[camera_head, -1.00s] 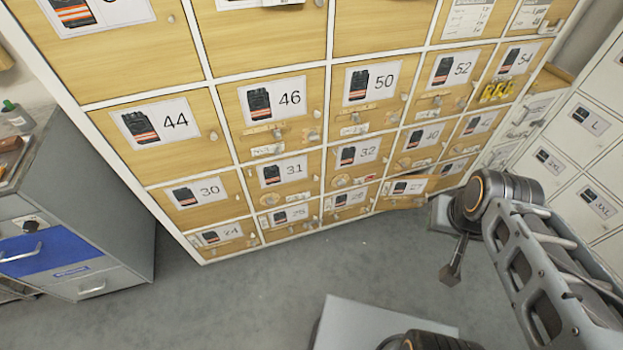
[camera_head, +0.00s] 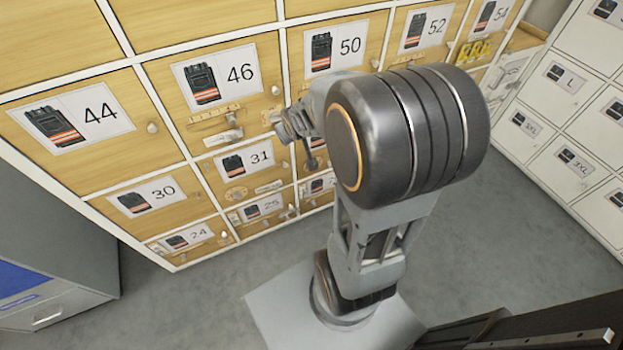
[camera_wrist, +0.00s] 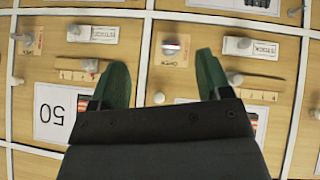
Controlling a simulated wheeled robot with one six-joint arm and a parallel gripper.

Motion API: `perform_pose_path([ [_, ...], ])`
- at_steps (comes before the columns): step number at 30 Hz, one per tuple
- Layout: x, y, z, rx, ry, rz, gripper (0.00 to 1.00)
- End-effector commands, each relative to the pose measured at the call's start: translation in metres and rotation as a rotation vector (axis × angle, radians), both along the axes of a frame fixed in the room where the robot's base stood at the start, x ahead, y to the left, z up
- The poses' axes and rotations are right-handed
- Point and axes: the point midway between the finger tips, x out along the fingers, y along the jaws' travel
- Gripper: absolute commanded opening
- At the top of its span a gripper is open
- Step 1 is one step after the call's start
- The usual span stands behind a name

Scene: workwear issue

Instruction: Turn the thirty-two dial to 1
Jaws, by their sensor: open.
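The thirty-two door is mostly hidden behind my arm in the head view, and its dial is not visible there. In the wrist view, which shows the cabinet upside down, only a sliver of a label (camera_wrist: 110,2), apparently thirty-two's, shows at the top edge; no dial of that door shows. My gripper (camera_wrist: 163,78) has its two green fingers spread and empty, over the divider between the 50 and 46 doors. My gripper (camera_head: 284,126) is near that door's right edge in the head view.
The 31 door carries a round dial (camera_head: 236,194). Knobs and latch strips stick out from the 46 door (camera_head: 228,136) and its neighbours. White lockers (camera_head: 560,125) stand at the right, a grey cabinet (camera_head: 60,215) at the left. The floor (camera_head: 215,278) between is clear.

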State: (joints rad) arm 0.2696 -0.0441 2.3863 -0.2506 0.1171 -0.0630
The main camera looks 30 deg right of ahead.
Motion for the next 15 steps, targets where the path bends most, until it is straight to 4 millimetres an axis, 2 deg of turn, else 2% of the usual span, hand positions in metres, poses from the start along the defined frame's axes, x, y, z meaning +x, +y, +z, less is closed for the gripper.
perform_pose_path([
  [1,0.015,-0.022,-0.058,-0.020,-0.036,0.009,0.71],
  [4,0.039,-0.060,-0.126,-0.072,-0.152,0.050,0.71],
  [7,0.049,-0.089,-0.195,-0.094,-0.272,0.097,0.71],
  [9,0.048,-0.105,-0.239,-0.096,-0.360,0.121,0.71],
  [12,0.038,-0.121,-0.296,-0.088,-0.486,0.142,0.71],
  [15,0.022,-0.130,-0.340,-0.074,-0.606,0.143,0.71],
])
